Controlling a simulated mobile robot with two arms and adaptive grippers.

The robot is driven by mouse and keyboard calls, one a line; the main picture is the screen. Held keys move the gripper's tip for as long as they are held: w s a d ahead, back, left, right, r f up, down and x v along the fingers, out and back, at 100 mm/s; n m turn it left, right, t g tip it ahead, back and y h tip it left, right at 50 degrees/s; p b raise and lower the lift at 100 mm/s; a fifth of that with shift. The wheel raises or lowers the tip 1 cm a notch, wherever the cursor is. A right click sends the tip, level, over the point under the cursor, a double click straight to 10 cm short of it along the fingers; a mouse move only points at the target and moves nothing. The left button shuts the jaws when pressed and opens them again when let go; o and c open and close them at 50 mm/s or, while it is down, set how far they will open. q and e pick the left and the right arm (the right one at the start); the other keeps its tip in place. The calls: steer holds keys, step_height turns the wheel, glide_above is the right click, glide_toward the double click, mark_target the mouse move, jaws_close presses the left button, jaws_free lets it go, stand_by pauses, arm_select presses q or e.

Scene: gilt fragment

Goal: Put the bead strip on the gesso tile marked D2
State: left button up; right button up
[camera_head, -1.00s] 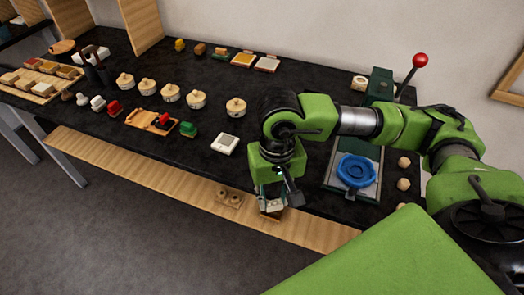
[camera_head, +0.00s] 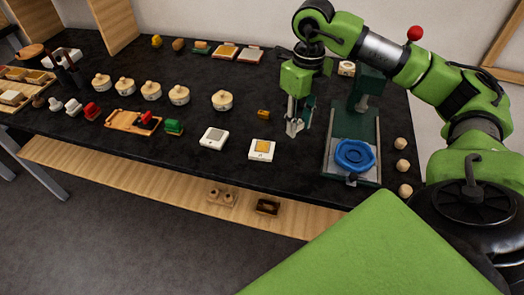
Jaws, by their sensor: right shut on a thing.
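My right gripper (camera_head: 294,128) is raised above the dark bench, left of the green press. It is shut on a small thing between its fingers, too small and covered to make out. A dark green part shows beside the fingers; I cannot tell if it is held. I cannot pick out the bead strip for certain. Below and left of the gripper lie a white tile with a gold square (camera_head: 262,153) and a white tile with a grey square (camera_head: 213,138). Their marks are not readable, so I cannot tell which is D2. My left gripper is not in view.
The green press (camera_head: 352,125) with a blue ring-shaped dish (camera_head: 354,156) stands to the right. A small orange piece (camera_head: 263,114) lies behind the gold-square tile. Several round lidded pots (camera_head: 179,95) form a row. A wooden tray (camera_head: 132,120) is at left.

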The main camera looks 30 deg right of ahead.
steer(key=d+r+m+b, duration=0.1)
steer(key=d+r+m, duration=0.1)
steer(key=d+m, duration=0.5)
steer(key=m+p, duration=0.4)
steer(key=p, duration=0.1)
glide_above(261, 151)
steer(key=d, duration=0.1)
steer(key=f, duration=0.8)
steer(key=shift+s+d+f, duration=0.1)
steer(key=shift+s+f, duration=0.05)
steer(key=shift+s, duration=0.05)
steer(key=shift+w+f, duration=0.1)
steer(key=shift+f, duration=0.15)
steer(key=f, duration=0.1)
steer(key=a+f+p, duration=0.1)
steer(key=f, duration=0.1)
steer(key=shift+w+f+p, duration=0.15)
steer(key=shift+f+p, duration=0.15)
steer(key=shift+f, duration=0.2)
steer(key=shift+f, duration=0.1)
